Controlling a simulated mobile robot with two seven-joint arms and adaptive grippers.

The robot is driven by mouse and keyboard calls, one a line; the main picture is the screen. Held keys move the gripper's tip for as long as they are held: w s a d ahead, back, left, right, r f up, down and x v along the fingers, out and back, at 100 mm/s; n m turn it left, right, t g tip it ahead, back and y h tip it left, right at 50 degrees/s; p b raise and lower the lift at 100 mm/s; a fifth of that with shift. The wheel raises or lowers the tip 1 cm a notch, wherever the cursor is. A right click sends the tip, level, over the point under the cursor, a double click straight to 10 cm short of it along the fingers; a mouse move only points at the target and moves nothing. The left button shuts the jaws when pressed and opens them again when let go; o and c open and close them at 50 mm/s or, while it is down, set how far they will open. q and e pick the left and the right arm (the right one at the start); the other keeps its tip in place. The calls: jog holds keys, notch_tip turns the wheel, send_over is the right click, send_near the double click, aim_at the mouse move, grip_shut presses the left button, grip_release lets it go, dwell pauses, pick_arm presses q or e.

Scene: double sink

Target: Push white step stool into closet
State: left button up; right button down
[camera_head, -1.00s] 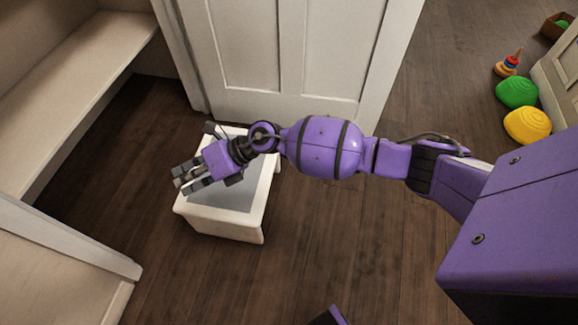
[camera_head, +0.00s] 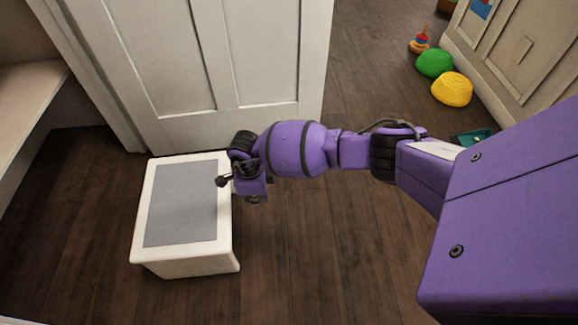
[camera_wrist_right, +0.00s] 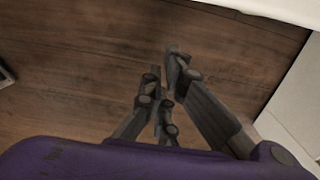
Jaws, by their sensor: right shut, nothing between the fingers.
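The white step stool (camera_head: 187,262) stands upright on the floor in the head view, with a grey pad on top. My right gripper (camera_head: 254,198) is at the stool's right edge and points down; whether it touches the stool is unclear. In the right wrist view my right gripper (camera_wrist_right: 168,72) has its fingers together, empty, above the wood floor. A pale recess with a bench (camera_head: 32,100) is at the left of the head view; it may be the closet. My left gripper is not in view.
A white panelled door (camera_head: 225,60) stands just behind the stool. A green toy (camera_head: 435,63), a yellow toy (camera_head: 452,89) and a ring stacker (camera_head: 420,42) lie at the upper right. Bare floor (camera_head: 320,250) is right of the stool and in front.

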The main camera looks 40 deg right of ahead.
jog(key=w+a+f+b, duration=0.2)
jog(key=a+f+b, duration=0.1)
jog(key=f, duration=0.1)
jog(key=shift+w+a+f, duration=0.25)
dwell(0.3)
